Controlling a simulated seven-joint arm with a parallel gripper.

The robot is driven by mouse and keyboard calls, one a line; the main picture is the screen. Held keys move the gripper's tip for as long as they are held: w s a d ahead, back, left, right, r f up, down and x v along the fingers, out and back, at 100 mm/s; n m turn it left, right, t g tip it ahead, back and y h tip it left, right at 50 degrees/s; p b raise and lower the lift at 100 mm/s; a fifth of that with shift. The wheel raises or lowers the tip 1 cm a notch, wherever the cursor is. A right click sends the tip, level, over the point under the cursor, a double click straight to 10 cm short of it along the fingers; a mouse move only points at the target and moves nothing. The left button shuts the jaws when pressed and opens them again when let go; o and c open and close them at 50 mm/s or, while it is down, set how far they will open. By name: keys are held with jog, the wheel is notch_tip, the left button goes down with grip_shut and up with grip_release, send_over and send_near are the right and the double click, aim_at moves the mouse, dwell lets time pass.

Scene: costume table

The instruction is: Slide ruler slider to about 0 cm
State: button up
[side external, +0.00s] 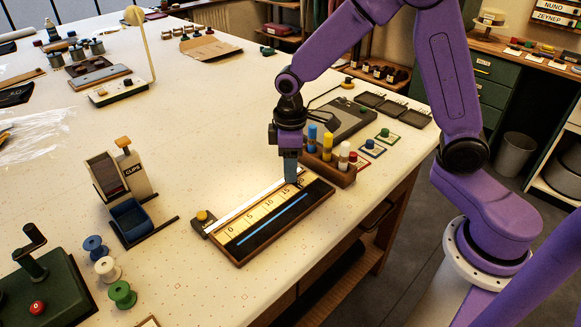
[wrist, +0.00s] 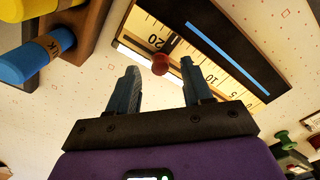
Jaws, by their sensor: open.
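The ruler (side external: 238,240) is a dark-framed board with a cream scale marked 0 to 20 and a blue strip. Its 0 end lies to the left in the side view; it also shows in the wrist view (wrist: 270,22). The slider's red knob (wrist: 160,64) is near the 20 mark in the wrist view. My gripper (side external: 291,182) points down over the high end of the scale and hides the knob in the side view. In the wrist view its open fingers (wrist: 160,72) appear on either side of the knob; contact cannot be told.
A yellow-topped knob (side external: 203,216) is at the ruler's left end. A clips dispenser (side external: 122,185) and spools (side external: 107,268) stand to the left.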

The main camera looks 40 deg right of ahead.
jog(key=shift+f, duration=0.7)
grip_shut()
jog(key=a, duration=2)
jog(key=shift+a, duration=0.35)
grip_release()
notch_tip(320, 180, up, 18)
jog(key=shift+f, duration=0.25)
